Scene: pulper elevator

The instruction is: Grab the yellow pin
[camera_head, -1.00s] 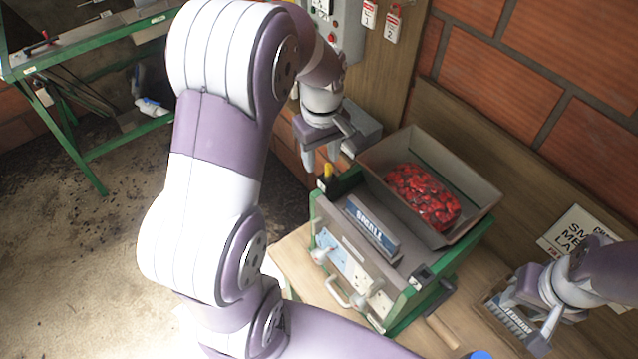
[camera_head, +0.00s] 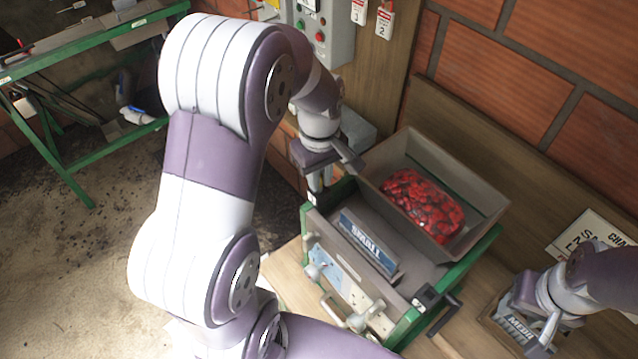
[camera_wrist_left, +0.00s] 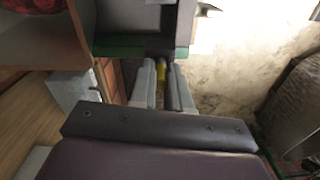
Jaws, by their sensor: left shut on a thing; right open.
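The yellow pin (camera_wrist_left: 162,71) shows in the left wrist view between the two fingers of my left gripper (camera_wrist_left: 163,82), with dark material around it. In the head view my left gripper (camera_head: 320,182) is at the far left corner of the green-framed machine (camera_head: 398,335). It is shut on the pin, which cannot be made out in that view. My right gripper (camera_head: 530,334) is open at the lower right, close to a block marked MEDIUM (camera_head: 515,328); I cannot tell whether they touch.
A grey hopper (camera_head: 485,196) with red fruit (camera_head: 423,205) stands on the machine. A block marked SMALL (camera_head: 366,243) lies on its top. A control box (camera_head: 328,40) and brick wall stand behind. A green table (camera_head: 90,62) is at the back left.

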